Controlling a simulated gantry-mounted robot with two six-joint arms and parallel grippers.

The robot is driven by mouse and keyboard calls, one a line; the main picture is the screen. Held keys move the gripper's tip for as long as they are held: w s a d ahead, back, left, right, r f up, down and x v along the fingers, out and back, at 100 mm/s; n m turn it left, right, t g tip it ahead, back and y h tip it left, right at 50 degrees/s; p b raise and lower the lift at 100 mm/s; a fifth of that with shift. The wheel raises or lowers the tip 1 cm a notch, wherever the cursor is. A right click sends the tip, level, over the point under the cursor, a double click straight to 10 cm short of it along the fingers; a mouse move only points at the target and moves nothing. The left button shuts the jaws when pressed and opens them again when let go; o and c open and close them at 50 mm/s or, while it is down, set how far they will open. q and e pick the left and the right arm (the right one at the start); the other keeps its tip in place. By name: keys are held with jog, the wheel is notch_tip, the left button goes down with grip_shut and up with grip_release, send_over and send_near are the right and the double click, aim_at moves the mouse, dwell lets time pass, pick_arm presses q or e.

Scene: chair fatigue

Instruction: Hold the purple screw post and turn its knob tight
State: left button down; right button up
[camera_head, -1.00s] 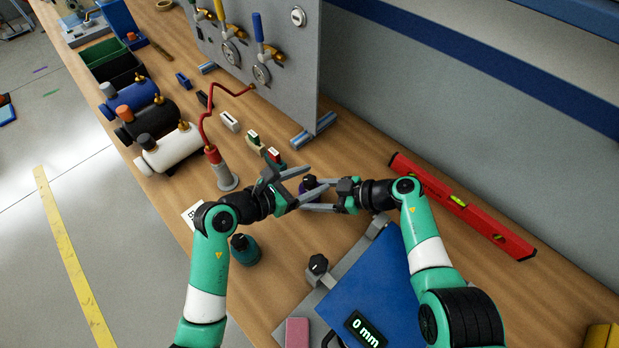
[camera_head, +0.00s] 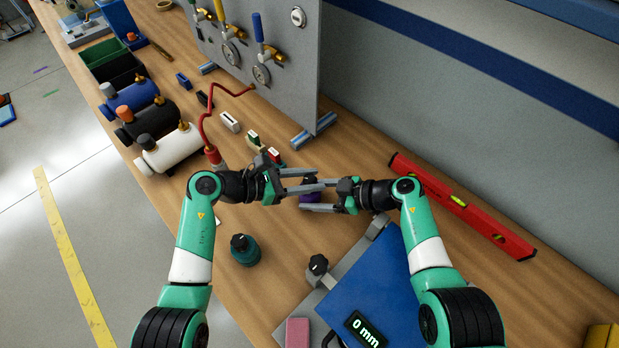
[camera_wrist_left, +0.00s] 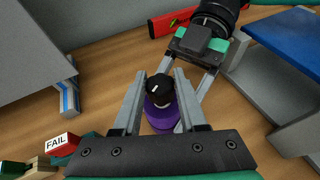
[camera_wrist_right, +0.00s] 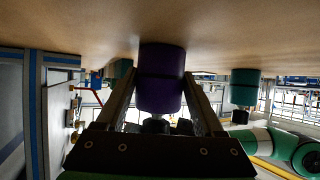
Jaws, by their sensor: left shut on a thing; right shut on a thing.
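The purple screw post (camera_head: 310,196) stands on the bench between my grippers. In the left wrist view, its purple body (camera_wrist_left: 161,120) shows below a black knob (camera_wrist_left: 160,88) with a white mark. My left gripper (camera_wrist_left: 159,76) is shut on the knob from above, a finger on each side. My right gripper (camera_wrist_right: 161,78) is shut on the purple body, which also shows in the right wrist view (camera_wrist_right: 162,62). In the head view, the fingers of my left gripper (camera_head: 317,180) and right gripper (camera_head: 304,198) partly hide the post.
A teal post (camera_head: 245,252) with a black knob stands at the front left. A blue plate fixture (camera_head: 375,285) with a "0 mm" display lies at the front right. A red level (camera_head: 460,205) lies behind. A grey valve panel (camera_head: 290,70) stands at the back left.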

pick_arm(q)
jog(key=shift+m+g, duration=0.5)
jog(key=shift+g, duration=0.1)
jog(key=shift+c, duration=2.2)
grip_release()
jog(key=v, duration=1.2)
jog(key=shift+f, duration=0.2)
jog(key=shift+a, duration=0.15)
